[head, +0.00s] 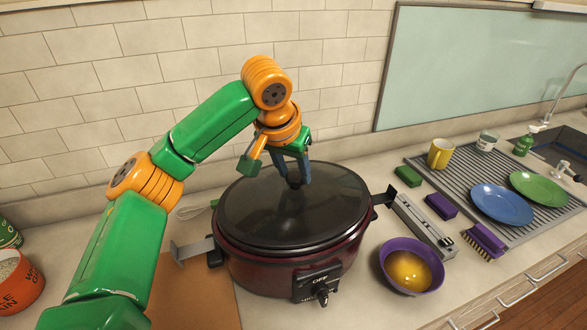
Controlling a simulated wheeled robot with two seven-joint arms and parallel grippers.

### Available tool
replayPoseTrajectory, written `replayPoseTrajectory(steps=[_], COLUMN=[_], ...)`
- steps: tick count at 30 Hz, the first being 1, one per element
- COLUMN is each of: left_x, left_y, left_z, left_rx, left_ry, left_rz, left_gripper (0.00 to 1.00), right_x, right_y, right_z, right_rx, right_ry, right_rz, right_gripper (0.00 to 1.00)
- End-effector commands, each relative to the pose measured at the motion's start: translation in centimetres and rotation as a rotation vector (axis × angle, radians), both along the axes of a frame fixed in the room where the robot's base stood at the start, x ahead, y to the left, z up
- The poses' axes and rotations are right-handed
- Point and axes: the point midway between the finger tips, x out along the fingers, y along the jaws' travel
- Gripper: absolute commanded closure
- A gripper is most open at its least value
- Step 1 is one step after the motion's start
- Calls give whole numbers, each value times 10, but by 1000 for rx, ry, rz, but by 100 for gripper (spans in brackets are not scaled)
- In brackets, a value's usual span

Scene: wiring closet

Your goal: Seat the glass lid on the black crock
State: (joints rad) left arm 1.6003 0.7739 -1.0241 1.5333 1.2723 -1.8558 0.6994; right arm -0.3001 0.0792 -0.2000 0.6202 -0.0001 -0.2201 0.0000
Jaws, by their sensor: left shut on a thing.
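The dark, see-through glass lid (262,216) is over the black crock (300,251), which sits in a dark red slow cooker (262,277) on the counter. The lid looks nearly level and covers the crock's opening. Only a thin dark rim shows below the lid's front edge; I cannot tell whether the lid touches it all round. My left gripper (296,181) points down from above and is shut on the lid's dark knob, which its fingers partly hide. My right gripper is not in view.
Metal latches stick out at the cooker's left (190,250) and right sides. A purple bowl (398,247) of yellow liquid stands close on the right. Beyond it are a purple brush (484,241), sponges and a drying rack (455,173) with plates. A brown board (190,292) lies front left.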

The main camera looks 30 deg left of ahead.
Motion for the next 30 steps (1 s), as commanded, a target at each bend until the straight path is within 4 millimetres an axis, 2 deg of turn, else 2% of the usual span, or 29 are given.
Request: replayPoseTrajectory(steps=[17, 18, 19, 30], left_x=[0, 0, 0, 0], left_y=[0, 0, 0, 0], left_z=[-8, -8, -8, -8], left_rx=[-1, -1, -1, 0], left_ry=[-3, -3, -3, -1], left_rz=[1, 1, 1, 0], left_gripper=[100, 50, 42, 42], right_x=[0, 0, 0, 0], right_y=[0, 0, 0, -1], right_z=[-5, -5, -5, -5], right_rx=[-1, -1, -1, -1], right_ry=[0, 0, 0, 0], right_rz=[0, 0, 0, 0], right_gripper=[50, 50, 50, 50])
